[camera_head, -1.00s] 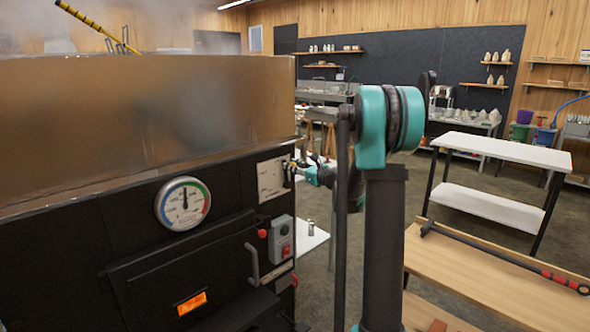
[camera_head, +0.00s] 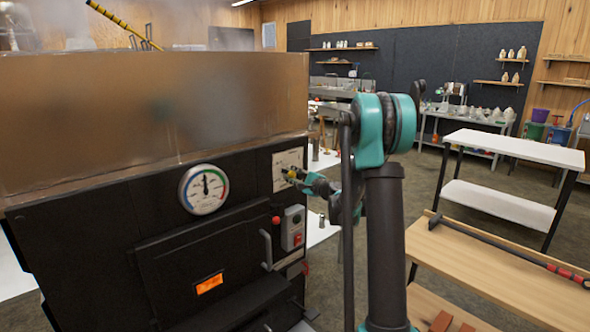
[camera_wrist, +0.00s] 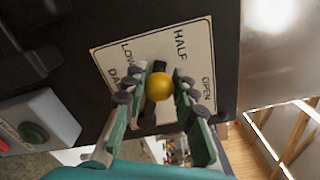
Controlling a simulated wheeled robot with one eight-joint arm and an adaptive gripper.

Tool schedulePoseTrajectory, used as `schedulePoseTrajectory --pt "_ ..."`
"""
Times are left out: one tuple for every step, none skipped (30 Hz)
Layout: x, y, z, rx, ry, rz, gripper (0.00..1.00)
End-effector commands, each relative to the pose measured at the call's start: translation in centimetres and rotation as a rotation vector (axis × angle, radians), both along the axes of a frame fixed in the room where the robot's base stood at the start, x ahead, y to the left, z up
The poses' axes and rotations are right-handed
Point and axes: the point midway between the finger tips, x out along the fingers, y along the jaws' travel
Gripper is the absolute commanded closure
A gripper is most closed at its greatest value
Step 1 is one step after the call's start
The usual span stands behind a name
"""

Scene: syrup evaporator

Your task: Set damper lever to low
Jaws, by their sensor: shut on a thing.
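The damper plate (camera_wrist: 113,62) is a white panel on the dark evaporator front, marked LOW, HALF and OPEN. It also shows in the head view (camera_head: 279,182). The damper lever's yellow knob (camera_wrist: 160,87) sits in front of the plate, below the gap between LOW and HALF in the wrist view. My gripper (camera_wrist: 158,90) is shut on the lever, with a finger on either side of the knob. In the head view my gripper (camera_head: 294,174) reaches the plate from the right. The fingers hide part of the lever, so its exact angle is hard to tell.
A switch box (camera_head: 293,228) with red and green buttons is below the plate, beside the firebox door handle (camera_head: 266,249). A round gauge (camera_head: 204,189) is to the left. A wooden bench (camera_head: 490,265) with a long tool stands on the right.

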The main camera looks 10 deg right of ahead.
Motion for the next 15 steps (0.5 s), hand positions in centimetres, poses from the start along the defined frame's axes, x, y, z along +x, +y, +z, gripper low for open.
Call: schedulePoseTrajectory --pt "-0.1 0.2 -0.5 -0.033 -0.024 0.0 1.0" --pt "-0.2 0.3 -0.8 -0.056 -0.041 0.0 1.0" --pt "-0.3 0.4 -1.1 -0.085 -0.062 0.0 1.0" --pt "-0.3 0.5 -1.4 -0.107 -0.078 0.0 1.0" --pt "-0.4 0.5 -1.7 -0.127 -0.092 0.0 1.0" --pt "-0.5 0.6 -2.0 -0.154 -0.112 0.0 1.0" --pt "-0.5 0.7 -2.3 -0.174 -0.126 0.0 1.0" --pt "-0.5 0.7 -2.5 -0.192 -0.139 0.0 1.0" --pt "-0.6 0.8 -2.8 -0.216 -0.157 0.0 1.0" --pt "-0.6 0.8 -3.0 -0.233 -0.169 -0.001 1.0" --pt "-0.6 0.8 -3.2 -0.25 -0.181 -0.001 1.0" --pt "-0.6 0.8 -3.5 -0.27 -0.196 -0.001 1.0" --pt "-0.7 0.9 -3.7 -0.284 -0.206 -0.001 1.0" --pt "-0.7 0.9 -3.9 -0.298 -0.216 -0.001 1.0" --pt "-0.6 0.9 -4.1 -0.314 -0.228 -0.001 1.0"
